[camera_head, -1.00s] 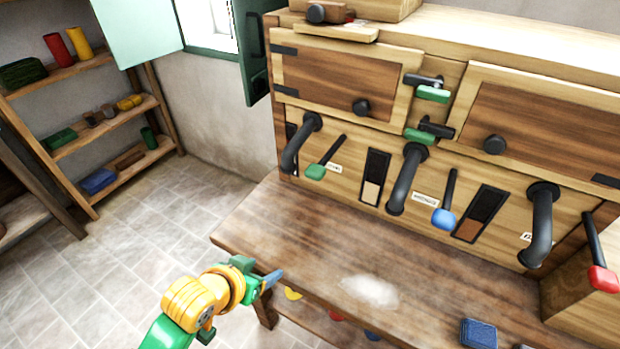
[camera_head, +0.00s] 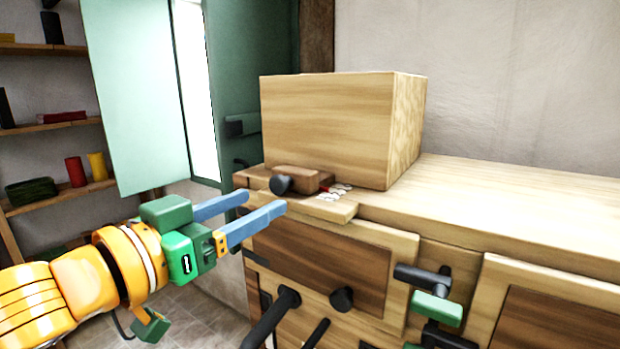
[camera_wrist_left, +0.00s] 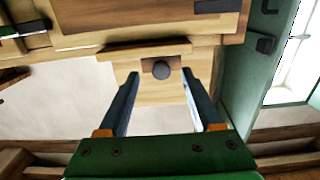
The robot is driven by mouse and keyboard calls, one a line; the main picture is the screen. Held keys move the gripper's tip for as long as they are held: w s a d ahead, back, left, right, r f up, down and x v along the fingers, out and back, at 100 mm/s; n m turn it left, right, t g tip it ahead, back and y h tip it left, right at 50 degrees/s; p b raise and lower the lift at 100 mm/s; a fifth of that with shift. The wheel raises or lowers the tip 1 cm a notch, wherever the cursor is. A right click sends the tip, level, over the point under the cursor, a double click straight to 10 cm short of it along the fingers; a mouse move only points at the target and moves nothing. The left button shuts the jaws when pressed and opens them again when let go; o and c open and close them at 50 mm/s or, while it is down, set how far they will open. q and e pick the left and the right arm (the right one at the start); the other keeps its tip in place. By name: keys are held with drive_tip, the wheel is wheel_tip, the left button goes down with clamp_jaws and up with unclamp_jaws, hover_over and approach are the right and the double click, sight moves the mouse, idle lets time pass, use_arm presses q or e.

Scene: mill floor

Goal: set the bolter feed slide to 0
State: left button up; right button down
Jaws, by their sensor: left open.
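The bolter feed slide (camera_head: 305,180) is a brown block with a black knob (camera_head: 280,185). It sits on a pale wooden ledge (camera_head: 340,210) in front of a large wooden box. Red and white scale marks (camera_head: 333,192) show to the right of the block, too small to read. My left gripper (camera_head: 265,203) is open and empty, just left of and in front of the knob. In the left wrist view the knob (camera_wrist_left: 160,71) appears between the spread fingertips (camera_wrist_left: 160,80), seemingly beyond them and not gripped. My right gripper is out of view.
The wooden box (camera_head: 335,125) stands behind the slide on the cabinet top (camera_head: 500,190). Below are a door with a round knob (camera_head: 342,299), a green-tipped latch (camera_head: 436,308) and a black pipe (camera_head: 272,320). A green shutter (camera_head: 245,80) stands close behind my gripper.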

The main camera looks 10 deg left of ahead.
sight(276, 188)
use_arm(q)
drive_tip(key=shift+w+d+r+p, duration=0.2)
drive_tip(key=shift+w+r+p, duration=0.1)
drive_tip(key=shift+w, duration=0.2)
drive_tip(key=shift+w+d+r+p, duration=0.1)
drive_tip(key=shift+w+r+p, duration=0.4)
drive_tip(key=shift+p, duration=0.5)
drive_tip(key=shift+w+d+f, duration=0.15)
drive_tip(key=shift+w+d, duration=0.1)
drive_tip(key=shift+w, duration=0.25)
drive_tip(key=shift+w+d+f, duration=0.15)
drive_tip(key=shift+w+d, duration=0.05)
drive_tip(key=shift+w, duration=0.3)
drive_tip(key=shift+w+d+f, duration=0.1)
drive_tip(key=shift+w+f, duration=0.05)
drive_tip(key=shift+w, duration=0.2)
drive_tip(key=shift+s, duration=0.3)
drive_tip(key=c, duration=0.6)
clamp_jaws()
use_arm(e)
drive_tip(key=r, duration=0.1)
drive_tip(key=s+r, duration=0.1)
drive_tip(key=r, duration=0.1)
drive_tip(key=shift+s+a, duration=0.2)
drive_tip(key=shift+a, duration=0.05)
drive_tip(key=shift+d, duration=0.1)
